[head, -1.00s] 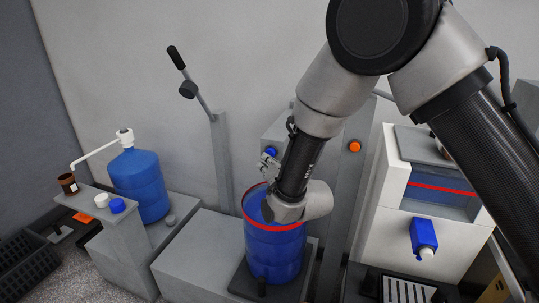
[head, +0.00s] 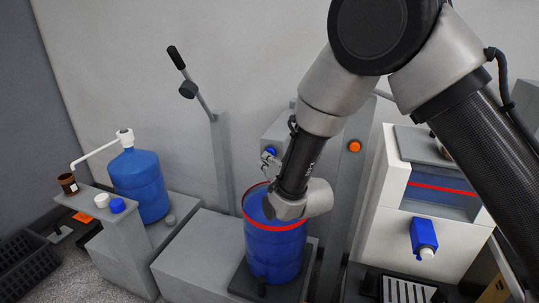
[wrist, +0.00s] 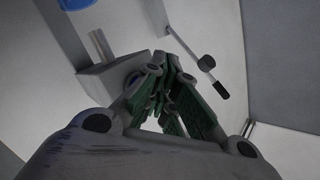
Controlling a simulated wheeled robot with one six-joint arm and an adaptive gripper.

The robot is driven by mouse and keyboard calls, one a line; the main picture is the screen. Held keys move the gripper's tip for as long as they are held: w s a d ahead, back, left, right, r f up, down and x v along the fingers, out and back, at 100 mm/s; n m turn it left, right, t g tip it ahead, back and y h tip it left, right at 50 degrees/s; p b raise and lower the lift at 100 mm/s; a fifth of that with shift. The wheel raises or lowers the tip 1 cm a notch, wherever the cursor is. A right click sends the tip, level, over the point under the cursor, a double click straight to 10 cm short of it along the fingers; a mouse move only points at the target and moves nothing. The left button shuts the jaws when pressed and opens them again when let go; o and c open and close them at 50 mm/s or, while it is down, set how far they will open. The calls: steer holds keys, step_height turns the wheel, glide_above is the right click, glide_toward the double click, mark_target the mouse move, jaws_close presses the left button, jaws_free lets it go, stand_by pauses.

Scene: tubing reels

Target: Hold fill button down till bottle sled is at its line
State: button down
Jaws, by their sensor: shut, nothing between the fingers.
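A blue button (head: 271,152) sits on a grey box behind a blue barrel (head: 275,252). My gripper (head: 268,163) is shut and empty, close to this button; I cannot tell whether it touches it. In the wrist view my gripper (wrist: 165,100) points at a grey box (wrist: 112,76) with a round part half hidden behind a finger. An orange button (head: 355,146) is on a grey post to the right. The barrel has a red band near its top and stands on a dark plate (head: 240,281). I cannot tell which part is the bottle sled.
A blue water bottle (head: 140,183) with a white pump stands on the left. A brown cup (head: 68,184) and white and blue caps are on a ledge. A black-handled lever (head: 188,89) rises behind. A white machine (head: 380,205) with a blue tap (head: 424,237) is on the right.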

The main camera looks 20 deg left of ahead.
steer(key=shift+w+d+r, duration=0.1)
steer(key=shift+w+r, duration=0.1)
steer(key=shift+w, duration=0.35)
stand_by(0.6)
steer(key=shift+s, duration=0.1)
steer(key=shift+s+f, duration=0.15)
steer(key=shift+s, duration=0.8)
steer(key=s, duration=0.5)
steer(key=shift+s+a, duration=0.1)
steer(key=shift+a, duration=0.15)
